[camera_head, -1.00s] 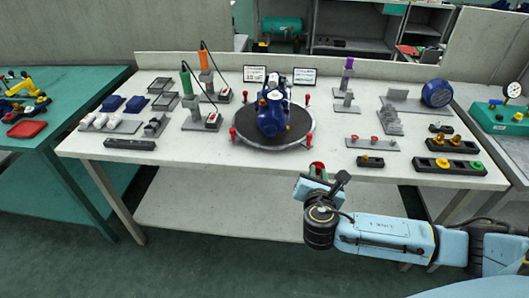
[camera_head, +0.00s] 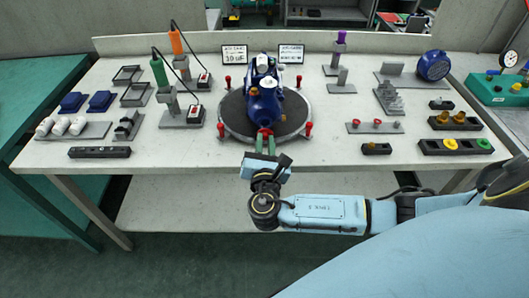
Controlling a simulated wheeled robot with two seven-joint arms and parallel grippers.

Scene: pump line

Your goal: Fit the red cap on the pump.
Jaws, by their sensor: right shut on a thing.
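The blue pump (camera_head: 264,102) stands on the round dark turntable (camera_head: 232,122) in the middle of the table. My right gripper (camera_head: 265,140) comes in from the front, with its green fingers pointing at the pump. It is shut on the red cap (camera_head: 265,131), which is at the pump's near lower end. I cannot tell whether the cap touches the pump or is seated on it. The pump's near port is hidden behind the cap. My left gripper is not in view.
Red clamps (camera_head: 307,129) stand around the turntable's rim. A rack with red parts (camera_head: 376,126) and a black block (camera_head: 376,148) lie to the right. Green and orange tools (camera_head: 158,72) stand on holders to the left. The front table edge is clear left of my arm.

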